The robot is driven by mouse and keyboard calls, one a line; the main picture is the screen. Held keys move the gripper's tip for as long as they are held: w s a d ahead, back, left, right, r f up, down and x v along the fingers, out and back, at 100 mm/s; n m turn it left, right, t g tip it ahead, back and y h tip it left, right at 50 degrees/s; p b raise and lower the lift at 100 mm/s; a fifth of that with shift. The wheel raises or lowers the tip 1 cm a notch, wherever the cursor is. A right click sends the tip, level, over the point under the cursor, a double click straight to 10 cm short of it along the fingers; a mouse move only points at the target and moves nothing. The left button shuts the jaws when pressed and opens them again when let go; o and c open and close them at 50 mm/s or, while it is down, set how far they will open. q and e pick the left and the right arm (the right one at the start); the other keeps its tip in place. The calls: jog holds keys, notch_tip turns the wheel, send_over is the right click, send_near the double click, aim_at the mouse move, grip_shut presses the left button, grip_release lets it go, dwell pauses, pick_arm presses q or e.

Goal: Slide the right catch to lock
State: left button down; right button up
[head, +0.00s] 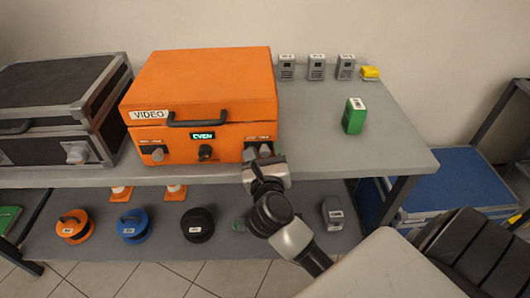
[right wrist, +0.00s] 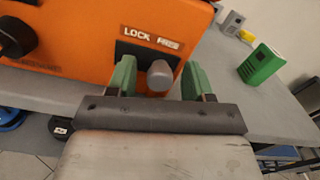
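An orange case (head: 200,85) marked VIDEO, with a dark handle, stands closed on a grey bench. Its right catch is a grey knob (right wrist: 160,75) in a dark plate, with LOCK on the left and FREE on the right. The knob sits toward the FREE side. My right gripper (right wrist: 160,80) is open, its green fingers on either side of the knob, with gaps visible. In the head view my right gripper (head: 262,160) largely covers this catch. The left catch (head: 158,154) and a dark centre knob (head: 205,152) are on the same front. My left gripper is out of view.
A black case (head: 50,95) stands left of the orange one. A green block (head: 354,116), several grey blocks and a yellow item (head: 370,72) are on the bench (head: 400,145). Orange, blue (head: 133,225) and black reels lie on the lower shelf.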

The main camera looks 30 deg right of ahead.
grip_shut()
jog(key=shift+w+a, duration=0.2)
jog(key=shift+a, duration=0.15)
jog(key=shift+w+a, duration=0.3)
jog(key=shift+a, duration=0.25)
jog(key=shift+w+a, duration=0.3)
jog(key=shift+a, duration=0.3)
jog(key=shift+c, duration=1.3)
grip_release()
jog(key=shift+o, duration=1.2)
jog(key=shift+w+a, duration=0.1)
jog(key=shift+o, duration=0.6)
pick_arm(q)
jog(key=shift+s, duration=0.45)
